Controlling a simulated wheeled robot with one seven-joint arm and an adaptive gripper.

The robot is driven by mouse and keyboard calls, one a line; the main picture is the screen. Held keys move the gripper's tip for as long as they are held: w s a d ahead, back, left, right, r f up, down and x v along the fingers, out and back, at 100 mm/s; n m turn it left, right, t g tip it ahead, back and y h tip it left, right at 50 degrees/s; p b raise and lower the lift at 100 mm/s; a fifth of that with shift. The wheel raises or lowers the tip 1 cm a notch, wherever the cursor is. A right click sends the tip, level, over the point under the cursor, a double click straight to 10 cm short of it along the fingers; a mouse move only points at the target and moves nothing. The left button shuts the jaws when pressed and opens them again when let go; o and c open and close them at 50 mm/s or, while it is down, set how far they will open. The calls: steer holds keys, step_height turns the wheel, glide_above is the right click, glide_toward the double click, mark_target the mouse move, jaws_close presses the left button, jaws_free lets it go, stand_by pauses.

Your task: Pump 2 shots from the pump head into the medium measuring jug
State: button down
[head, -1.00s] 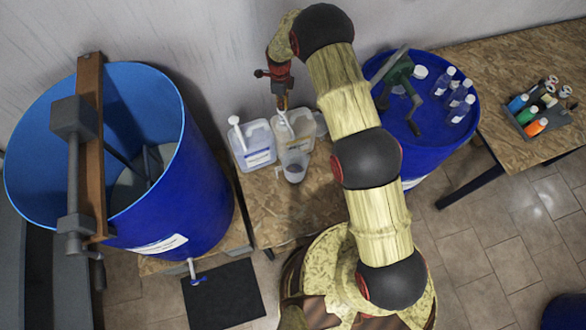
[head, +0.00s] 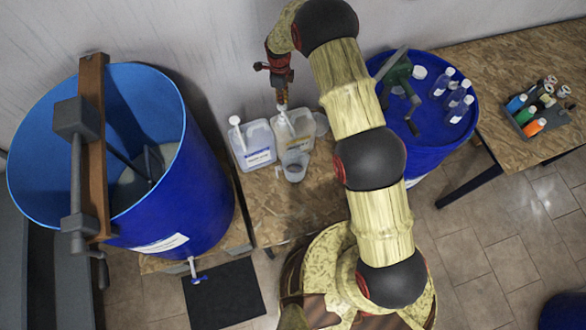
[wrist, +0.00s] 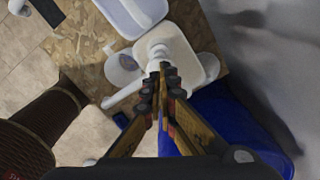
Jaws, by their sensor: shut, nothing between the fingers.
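My gripper (head: 282,102) is shut and empty, pointing down above the middle canister (head: 302,130). In the wrist view its fingertips (wrist: 162,72) are over the white pump head (wrist: 160,48); whether they touch it I cannot tell. The pump's long white spout (wrist: 122,95) reaches out to the lower left. A clear measuring jug (head: 294,166) stands in front of the canister and also shows in the wrist view (wrist: 122,68). There the spout passes beside the jug's opening. The liquid level in the jug is unclear.
A second canister (head: 256,148) with a white pump (head: 235,121) stands to the left. Another clear vessel (head: 321,124) is partly behind my arm. Blue drums flank the wooden table (head: 290,215); the right one (head: 440,130) holds bottles. The table front is clear.

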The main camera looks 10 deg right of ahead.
mark_target(282, 106)
steer(key=shift+f, duration=0.1)
steer(key=shift+f+b, duration=2.2)
steer(key=shift+f, duration=0.75)
steer(key=shift+r+p, duration=1)
steer(key=shift+r, duration=2)
step_height(282, 106, up, 6)
steer(key=p, duration=0.1)
steer(key=shift+p, duration=0.3)
